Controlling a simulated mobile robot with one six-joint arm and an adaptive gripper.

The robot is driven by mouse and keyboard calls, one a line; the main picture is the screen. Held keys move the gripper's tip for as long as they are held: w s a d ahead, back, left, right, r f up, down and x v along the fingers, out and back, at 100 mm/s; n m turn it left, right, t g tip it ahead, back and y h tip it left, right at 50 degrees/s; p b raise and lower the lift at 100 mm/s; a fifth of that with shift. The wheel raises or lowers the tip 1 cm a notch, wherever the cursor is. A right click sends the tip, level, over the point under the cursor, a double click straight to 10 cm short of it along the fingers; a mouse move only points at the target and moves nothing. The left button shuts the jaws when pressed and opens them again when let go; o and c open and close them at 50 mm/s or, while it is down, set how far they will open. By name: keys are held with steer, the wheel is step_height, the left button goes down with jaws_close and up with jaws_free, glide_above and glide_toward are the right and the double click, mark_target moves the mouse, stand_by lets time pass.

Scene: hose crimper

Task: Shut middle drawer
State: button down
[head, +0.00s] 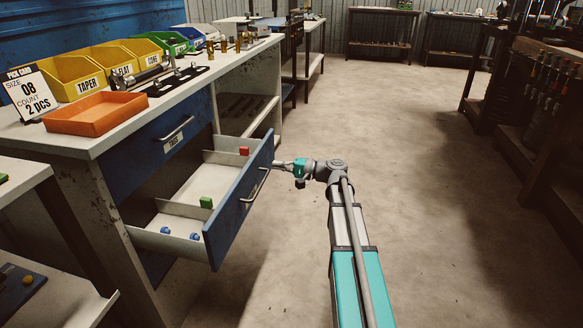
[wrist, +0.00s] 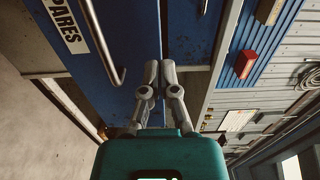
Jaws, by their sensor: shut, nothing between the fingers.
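The middle drawer (head: 238,205) stands pulled out of the workbench, its blue front facing the aisle. Its light tray holds a green block, a red block and blue pieces. Its bar handle (head: 255,186) is on the front. My gripper (head: 277,164) is at the drawer front's far end, beyond the handle. Its fingers (wrist: 160,70) are together and empty, close to the front's edge; I cannot tell whether they touch.
The drawer above, labelled "TAGS" (head: 172,143), is closed. An orange tray (head: 95,113) and yellow bins (head: 70,77) stand on the benchtop. An open shelf (head: 240,110) lies beyond the drawers. The floor (head: 440,190) to the right is clear.

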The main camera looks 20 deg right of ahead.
mark_target(252, 162)
steer(key=shift+x, duration=3.35)
steer(key=shift+d, duration=0.4)
steer(key=shift+a, duration=0.35)
steer(key=shift+w, duration=0.1)
